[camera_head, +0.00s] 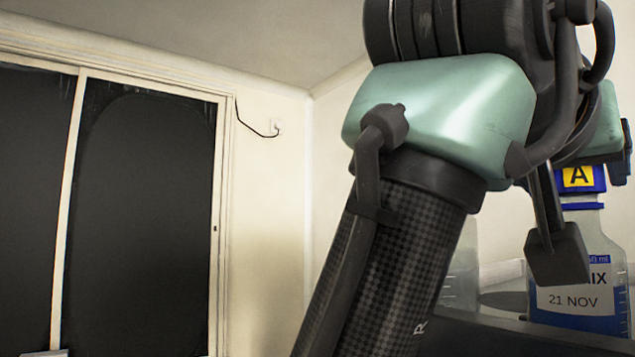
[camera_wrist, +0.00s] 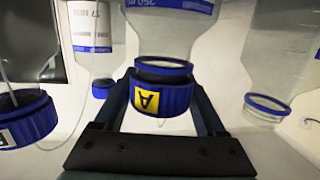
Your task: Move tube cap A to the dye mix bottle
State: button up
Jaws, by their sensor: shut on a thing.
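Tube cap A (camera_wrist: 163,98) is blue with a yellow label marked A, upside down in the wrist view. My gripper (camera_wrist: 166,108) is shut on it, one finger on each side. In the head view cap A (camera_head: 580,178) is at the right edge, partly behind my arm. The dye mix bottle (camera_head: 590,255), clear with a blue and white label ending "IX" and "21 NOV", stands directly below the cap. Its neck with a blue ring (camera_wrist: 163,68) lines up with the cap in the wrist view. I cannot tell whether cap and neck touch.
In the wrist view, a bottle with a blue cap (camera_wrist: 25,121) is at left, a labelled bottle (camera_wrist: 90,25) is behind it, and a clear bottle with a blue ring (camera_wrist: 270,107) is at right. My arm hides much of the head view.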

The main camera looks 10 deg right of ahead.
jog(key=shift+f, duration=0.1)
jog(key=o, duration=1.3)
jog(key=shift+a, duration=0.1)
jog(key=v, duration=1.3)
jog(key=shift+b, duration=0.3)
